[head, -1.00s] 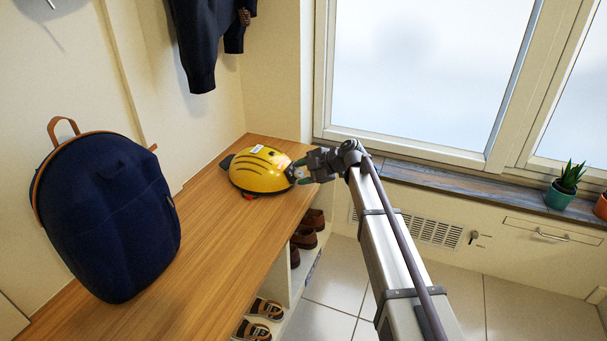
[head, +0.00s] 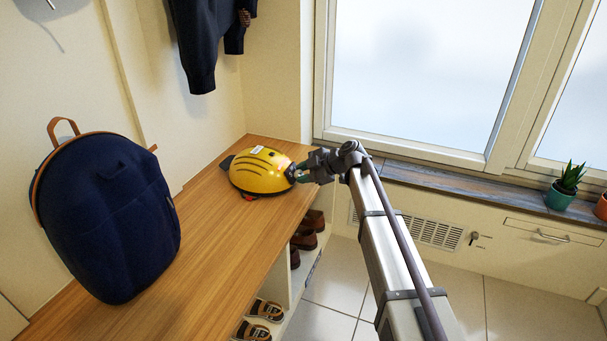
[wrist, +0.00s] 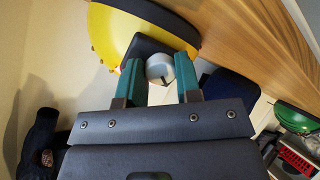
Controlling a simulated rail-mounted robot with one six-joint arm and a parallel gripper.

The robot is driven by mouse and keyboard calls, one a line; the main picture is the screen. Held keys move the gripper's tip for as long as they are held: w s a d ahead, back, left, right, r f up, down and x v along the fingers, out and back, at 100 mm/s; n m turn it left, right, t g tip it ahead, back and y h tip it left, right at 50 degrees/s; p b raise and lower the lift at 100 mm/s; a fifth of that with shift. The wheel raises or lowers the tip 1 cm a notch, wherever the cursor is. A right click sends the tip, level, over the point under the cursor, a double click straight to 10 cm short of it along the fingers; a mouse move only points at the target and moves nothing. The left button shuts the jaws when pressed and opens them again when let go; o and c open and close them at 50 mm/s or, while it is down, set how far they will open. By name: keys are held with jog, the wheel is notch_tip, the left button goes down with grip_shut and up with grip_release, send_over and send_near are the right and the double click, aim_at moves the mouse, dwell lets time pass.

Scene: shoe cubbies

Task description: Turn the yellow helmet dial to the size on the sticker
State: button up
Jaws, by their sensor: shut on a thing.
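The yellow helmet (head: 262,172) sits on the wooden bench top, with a small white sticker (head: 258,149) on its top; the sticker's print is too small to read. In the wrist view the helmet's yellow shell (wrist: 115,38) fills the upper left, with a dark block at its edge carrying a round grey dial (wrist: 160,68). My gripper (wrist: 161,82) has its two green fingers on either side of the dial, shut on it. In the head view my gripper (head: 301,172) meets the helmet's right end, where the dial is hidden.
A navy backpack (head: 110,220) stands on the bench (head: 195,235) at the left. Dark clothing (head: 205,45) hangs above. Shoes (head: 303,240) sit in the cubbies below. A window sill with a potted plant (head: 565,188) is at the right. The bench between backpack and helmet is clear.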

jog(key=m, duration=0.5)
jog(key=shift+f, duration=0.1)
jog(key=m+b, duration=0.1)
jog(key=m, duration=0.4)
jog(key=shift+s+m+y, duration=0.1)
jog(key=shift+m+y, duration=0.3)
jog(key=m, duration=1.1)
jog(key=shift+s+t+y+b, duration=0.1)
jog(key=shift+t+y+b, duration=0.2)
jog(key=shift+t+b, duration=0.1)
